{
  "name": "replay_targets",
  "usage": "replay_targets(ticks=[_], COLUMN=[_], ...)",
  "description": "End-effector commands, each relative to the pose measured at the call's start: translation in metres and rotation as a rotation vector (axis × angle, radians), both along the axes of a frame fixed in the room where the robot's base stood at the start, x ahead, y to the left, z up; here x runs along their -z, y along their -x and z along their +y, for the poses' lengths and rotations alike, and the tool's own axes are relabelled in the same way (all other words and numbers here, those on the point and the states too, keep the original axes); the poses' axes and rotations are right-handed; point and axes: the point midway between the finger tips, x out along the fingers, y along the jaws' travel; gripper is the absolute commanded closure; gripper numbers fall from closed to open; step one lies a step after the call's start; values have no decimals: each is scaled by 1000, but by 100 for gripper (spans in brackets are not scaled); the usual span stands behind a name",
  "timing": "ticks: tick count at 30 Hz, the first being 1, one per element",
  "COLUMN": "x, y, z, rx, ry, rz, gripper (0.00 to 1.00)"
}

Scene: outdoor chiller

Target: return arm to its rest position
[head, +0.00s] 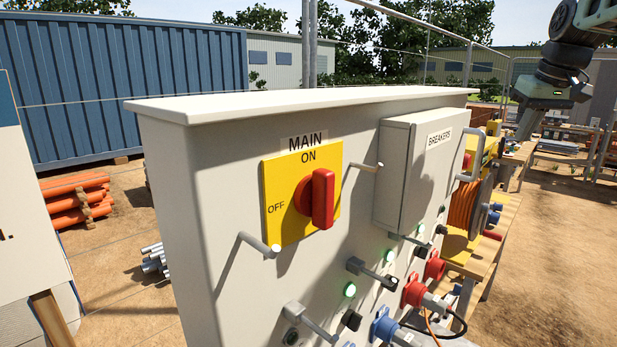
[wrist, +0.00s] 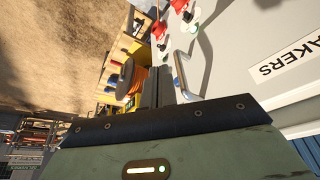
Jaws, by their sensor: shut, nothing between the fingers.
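My arm comes in at the top right of the head view. My gripper (head: 525,128) hangs below its greenish housing there, pointing down, to the right of the grey power cabinet (head: 220,170) and apart from it in the picture. In the wrist view the green housing with a lit strip fills the bottom, and the narrow dark fingers (wrist: 158,88) stand up from its edge. They are together with nothing held. The cabinet front, with its breaker box and a metal handle (wrist: 187,75), shows at the right of the wrist view.
The cabinet carries a red main switch (head: 318,198) turned upright toward ON, a closed breaker box (head: 405,180), protruding handles and plugged cables. An orange cable reel (head: 463,210) stands behind it by wooden tables. Open sandy ground (head: 545,270) lies at the right.

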Motion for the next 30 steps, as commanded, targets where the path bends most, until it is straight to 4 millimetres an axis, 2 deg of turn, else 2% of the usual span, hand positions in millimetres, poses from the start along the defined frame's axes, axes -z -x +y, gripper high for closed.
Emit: replay_targets(ticks=[1,5,9,12,18,26,27,30], x=[18,72,130,166,214,256,266,278], y=[5,25,63,96,154,223,222,233], z=[16,57,99,124,154,177,193,228], rx=[-3,2,6,5,-1,-15,-61,-163], ry=[-2,-2,2,4,5,3,2,1], rz=[15,44,70,85,106,127,132,160], gripper=[100,100,100,100,100,100,100,100])
